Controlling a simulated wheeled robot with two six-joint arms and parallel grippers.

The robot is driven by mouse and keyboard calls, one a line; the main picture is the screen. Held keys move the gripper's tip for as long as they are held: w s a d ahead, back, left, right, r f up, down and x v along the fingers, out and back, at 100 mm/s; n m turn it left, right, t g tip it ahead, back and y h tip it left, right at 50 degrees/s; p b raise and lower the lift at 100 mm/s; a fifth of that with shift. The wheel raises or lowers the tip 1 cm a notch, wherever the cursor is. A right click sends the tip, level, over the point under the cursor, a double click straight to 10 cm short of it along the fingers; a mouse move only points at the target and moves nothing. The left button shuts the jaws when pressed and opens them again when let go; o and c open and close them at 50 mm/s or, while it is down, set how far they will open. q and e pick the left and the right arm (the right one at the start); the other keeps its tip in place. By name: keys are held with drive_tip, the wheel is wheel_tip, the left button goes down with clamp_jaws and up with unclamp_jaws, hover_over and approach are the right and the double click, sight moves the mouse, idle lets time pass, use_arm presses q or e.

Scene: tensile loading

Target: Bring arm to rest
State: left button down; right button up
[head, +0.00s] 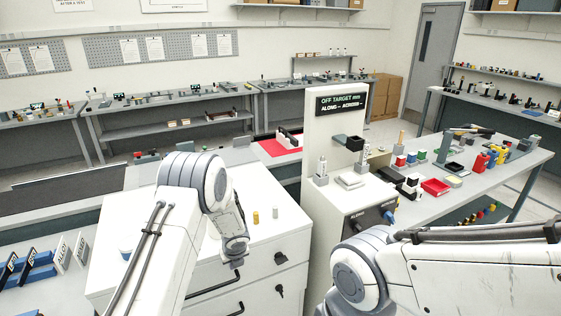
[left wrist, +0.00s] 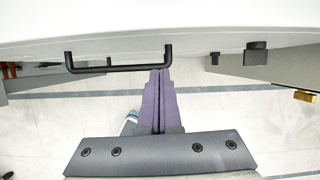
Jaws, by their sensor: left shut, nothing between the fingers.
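My left gripper (left wrist: 160,78) is shut and empty in the left wrist view, its two purple-grey fingers together. The fingertips appear close to a black bar handle (left wrist: 118,68) of a white cabinet; I cannot tell whether they touch it. In the head view my left arm comes in from the left, bends over the white cabinet (head: 265,255) and points down at its front; its fingers are hard to make out. My right arm enters at the lower right and bends in front of the test machine (head: 322,130). My right gripper is out of the picture.
A yellow cylinder (head: 256,217) and a grey cylinder (head: 276,212) stand on the cabinet top. The machine carries a display (head: 341,103) reading "OFF TARGET". A bench with a red tray (head: 435,187) and small parts stands at right. Floor shows below the gripper.

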use_arm(q)
drive_tip(key=s+d+r+n+b, duration=0.5)
drive_tip(key=s+d+r+n, duration=0.5)
drive_tip(key=s+r+n, duration=0.15)
drive_tip(key=s+d+r+n+g+h+b, duration=0.1)
drive_tip(key=s+n, duration=0.4)
drive_tip(key=s, duration=0.8)
drive_tip(key=s+d+r+n+g+h+b, duration=0.2)
drive_tip(key=s+d+n+b, duration=0.2)
drive_tip(key=s, duration=0.9)
drive_tip(key=shift+s+d+n+g, duration=0.15)
drive_tip(key=shift+d+n+g, duration=0.2)
drive_tip(key=shift+n, duration=0.5)
